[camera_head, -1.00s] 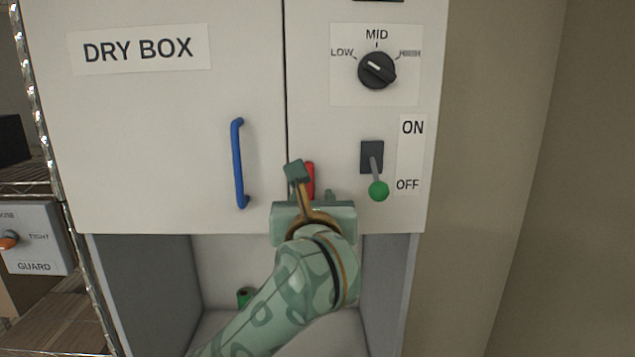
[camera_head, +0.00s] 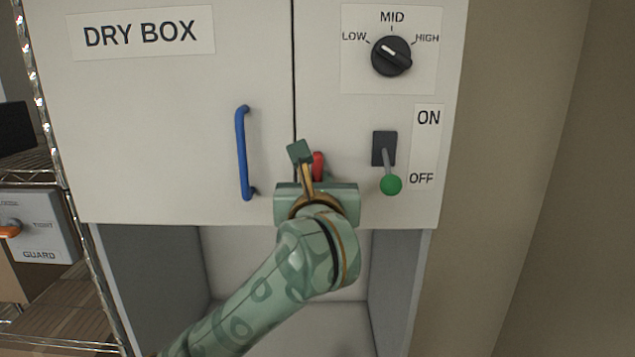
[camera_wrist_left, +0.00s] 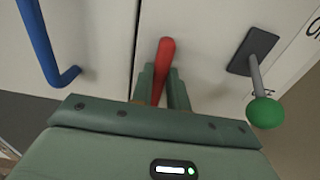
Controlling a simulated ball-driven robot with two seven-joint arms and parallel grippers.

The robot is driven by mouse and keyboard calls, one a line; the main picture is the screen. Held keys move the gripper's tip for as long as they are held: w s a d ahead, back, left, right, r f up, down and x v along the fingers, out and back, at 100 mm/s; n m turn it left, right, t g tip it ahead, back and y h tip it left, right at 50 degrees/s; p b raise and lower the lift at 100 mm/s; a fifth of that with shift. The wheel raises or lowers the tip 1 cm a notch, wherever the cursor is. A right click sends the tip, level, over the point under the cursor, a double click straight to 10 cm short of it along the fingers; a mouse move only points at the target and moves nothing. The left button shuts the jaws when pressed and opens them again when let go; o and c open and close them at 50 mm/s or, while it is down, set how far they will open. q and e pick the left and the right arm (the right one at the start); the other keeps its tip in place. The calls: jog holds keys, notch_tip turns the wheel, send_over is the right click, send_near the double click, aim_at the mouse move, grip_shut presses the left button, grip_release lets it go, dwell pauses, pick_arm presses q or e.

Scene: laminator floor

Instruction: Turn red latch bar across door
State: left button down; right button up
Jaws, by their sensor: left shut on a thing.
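The red latch bar (camera_head: 318,164) is upright on the panel just right of the seam between the door (camera_head: 150,150) and the control panel, tilted slightly right at its top in the left wrist view (camera_wrist_left: 163,62). My left gripper (camera_head: 308,168) is at the bar. In the wrist view its fingers (camera_wrist_left: 161,88) stand on both sides of the bar and are shut on it. The bar's lower part is hidden by the gripper. My right gripper is not in view.
A blue door handle (camera_head: 242,152) is left of the gripper. A green-knobbed lever (camera_head: 391,184) stands close on the right, down by OFF. A black dial (camera_head: 391,56) is above. An open bay lies below, and a wire shelf with a GUARD box (camera_head: 40,235) at left.

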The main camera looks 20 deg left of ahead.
pick_arm(q)
jog(key=shift+r+m+p, duration=0.1)
jog(key=shift+m+p, duration=0.4)
jog(key=shift+p, duration=0.05)
jog(key=m+p, duration=0.3)
jog(key=shift+d, duration=0.15)
jog(key=m+p, duration=0.1)
jog(key=m, duration=0.1)
jog(key=shift+w+d+m, duration=0.1)
jog(key=shift+m, duration=0.2)
jog(key=m, duration=0.3)
jog(key=f+m, duration=0.1)
jog(key=m, duration=0.7)
jog(key=shift+d+f+p, duration=0.15)
jog(key=shift+d+p, duration=0.1)
jog(key=shift+p, duration=0.05)
jog(key=shift+m, duration=0.3)
